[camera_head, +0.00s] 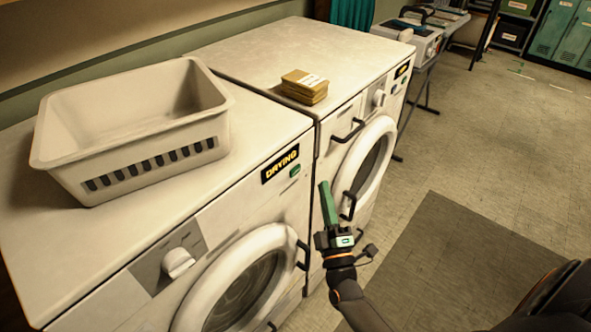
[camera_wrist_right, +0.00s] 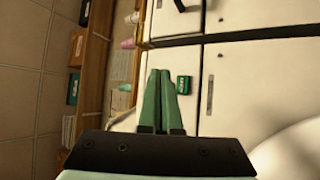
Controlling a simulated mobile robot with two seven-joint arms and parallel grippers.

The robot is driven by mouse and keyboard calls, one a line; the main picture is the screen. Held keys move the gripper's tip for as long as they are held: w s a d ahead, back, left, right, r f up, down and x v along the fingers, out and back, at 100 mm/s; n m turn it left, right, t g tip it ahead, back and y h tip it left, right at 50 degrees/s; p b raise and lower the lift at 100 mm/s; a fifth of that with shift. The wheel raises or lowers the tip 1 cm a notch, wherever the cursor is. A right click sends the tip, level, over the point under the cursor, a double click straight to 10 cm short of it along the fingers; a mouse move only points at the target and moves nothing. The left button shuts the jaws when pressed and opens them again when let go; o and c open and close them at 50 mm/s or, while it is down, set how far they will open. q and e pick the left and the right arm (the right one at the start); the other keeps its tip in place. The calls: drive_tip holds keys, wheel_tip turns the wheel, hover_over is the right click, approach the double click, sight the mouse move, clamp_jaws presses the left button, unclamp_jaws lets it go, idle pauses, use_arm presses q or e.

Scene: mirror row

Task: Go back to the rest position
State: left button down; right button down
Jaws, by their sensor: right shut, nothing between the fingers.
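My right gripper (camera_head: 327,205) is raised in front of the two machines, near the gap between them. Its green fingers are together and hold nothing. In the right wrist view the gripper (camera_wrist_right: 156,85) shows its two fingers side by side, pointing at the machine fronts and shelving. I cannot tell in the head view whether the fingers touch the machine; they appear apart from it. My left gripper is not in view.
A dryer (camera_head: 275,114) labelled DRYING carries an empty white basket (camera_head: 150,160). The second machine (camera_head: 250,50) has a stack of yellow-brown cloths (camera_head: 304,86) on top. A grey mat (camera_head: 440,270) lies on open floor to the right. Green lockers (camera_head: 565,35) stand far back.

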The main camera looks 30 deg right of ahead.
drive_tip(key=s+a+f+m+g+y, duration=0.4)
drive_tip(key=s+a+f+g, duration=0.2)
drive_tip(key=s+f, duration=0.2)
drive_tip(key=s+a+f+m+g+y, duration=0.4)
drive_tip(key=s+f, duration=0.5)
drive_tip(key=f, duration=0.3)
drive_tip(key=a+g+y, duration=0.1)
drive_tip(key=a+g, duration=0.1)
drive_tip(key=shift+s+a+f+m+g+p, duration=0.2)
drive_tip(key=shift+a+f+m+g+p, duration=0.05)
drive_tip(key=shift+f+m+g+p, duration=0.15)
